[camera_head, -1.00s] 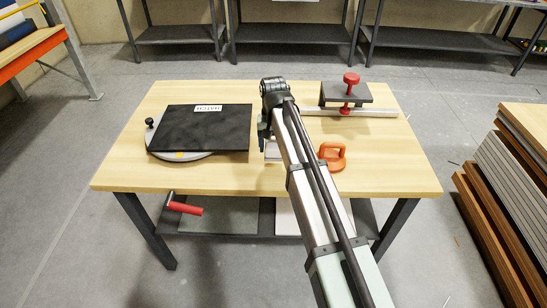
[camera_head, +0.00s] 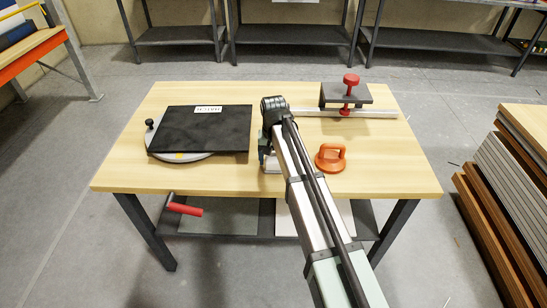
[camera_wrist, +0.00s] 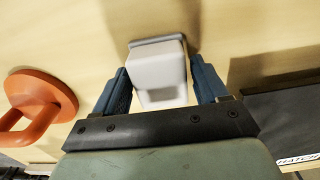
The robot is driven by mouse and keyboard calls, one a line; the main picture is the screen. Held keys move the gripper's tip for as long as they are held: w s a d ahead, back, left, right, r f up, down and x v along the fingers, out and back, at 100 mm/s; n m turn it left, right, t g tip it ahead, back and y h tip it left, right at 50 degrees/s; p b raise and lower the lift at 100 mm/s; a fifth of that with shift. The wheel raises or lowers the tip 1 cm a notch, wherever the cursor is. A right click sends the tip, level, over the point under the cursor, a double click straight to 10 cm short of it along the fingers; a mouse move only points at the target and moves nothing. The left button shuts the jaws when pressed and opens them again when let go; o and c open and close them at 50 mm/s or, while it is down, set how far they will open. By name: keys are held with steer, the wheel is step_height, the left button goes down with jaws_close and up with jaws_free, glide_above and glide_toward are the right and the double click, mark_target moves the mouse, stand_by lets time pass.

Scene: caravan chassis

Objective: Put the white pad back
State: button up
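The white pad (camera_wrist: 158,72) is a pale block with a grey strip along its far edge. In the wrist view it sits between the two blue fingers of my gripper (camera_wrist: 159,70), which are close along both its sides and appear shut on it. In the head view my gripper (camera_head: 267,148) points down over the table's middle, and a little of the pad (camera_head: 272,167) shows beneath it, mostly hidden by my arm. Whether the pad touches the table is unclear.
On the wooden table (camera_head: 380,170), an orange suction cup (camera_head: 330,158) stands close right of my gripper. A black hatch panel (camera_head: 205,135) on a grey disc lies left. A red-handled clamp (camera_head: 346,95) and metal rail (camera_head: 375,113) are at the back right. The front strip is clear.

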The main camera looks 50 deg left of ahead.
mark_target(274, 157)
steer(key=o, duration=0.3)
step_height(274, 157, up, 12)
steer(key=shift+r, duration=0.2)
stand_by(0.6)
stand_by(0.4)
